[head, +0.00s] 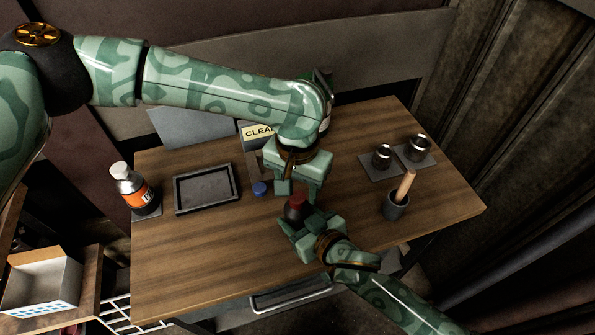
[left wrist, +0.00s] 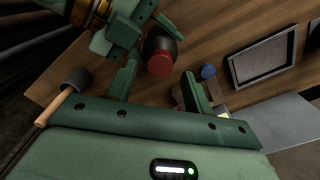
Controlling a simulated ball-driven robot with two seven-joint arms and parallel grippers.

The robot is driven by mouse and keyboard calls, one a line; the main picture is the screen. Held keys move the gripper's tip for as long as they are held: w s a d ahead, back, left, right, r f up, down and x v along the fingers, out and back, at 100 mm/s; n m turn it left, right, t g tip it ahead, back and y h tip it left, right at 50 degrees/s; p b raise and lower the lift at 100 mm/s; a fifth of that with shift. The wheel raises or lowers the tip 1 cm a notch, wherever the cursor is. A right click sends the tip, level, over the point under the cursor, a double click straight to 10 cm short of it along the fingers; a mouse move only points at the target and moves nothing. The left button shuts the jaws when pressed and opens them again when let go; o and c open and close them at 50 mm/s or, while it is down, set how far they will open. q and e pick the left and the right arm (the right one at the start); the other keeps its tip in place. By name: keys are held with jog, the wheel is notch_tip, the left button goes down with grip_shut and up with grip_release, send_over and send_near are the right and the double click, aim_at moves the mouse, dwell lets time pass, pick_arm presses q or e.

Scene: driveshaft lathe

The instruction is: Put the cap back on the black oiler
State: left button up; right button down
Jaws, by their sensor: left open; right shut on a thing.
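The black oiler (head: 294,213) is a small dark bottle with a red top. My right gripper (head: 298,226) is shut on it near the middle of the table. In the left wrist view the oiler (left wrist: 160,45) shows its round red top (left wrist: 159,66) facing the camera. My left gripper (head: 298,189) is open just beyond the oiler, and in its wrist view the red top lies between its spread fingers (left wrist: 160,80). I cannot tell whether the fingers touch it. A small blue cap (head: 260,188) lies on the table left of my left gripper; it also shows in the wrist view (left wrist: 208,71).
A grey tray (head: 177,207) and an orange-labelled bottle (head: 134,192) stand at the left. A "CLEAN" sign (head: 255,133) is at the back. A cup with a wooden handle (head: 396,209) and two metal containers (head: 382,157) stand at the right. The front left table is clear.

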aim_at(297, 215)
pick_arm(q)
jog(key=shift+f, duration=1.45)
jog(key=c, duration=1)
jog(key=shift+c, duration=0.3)
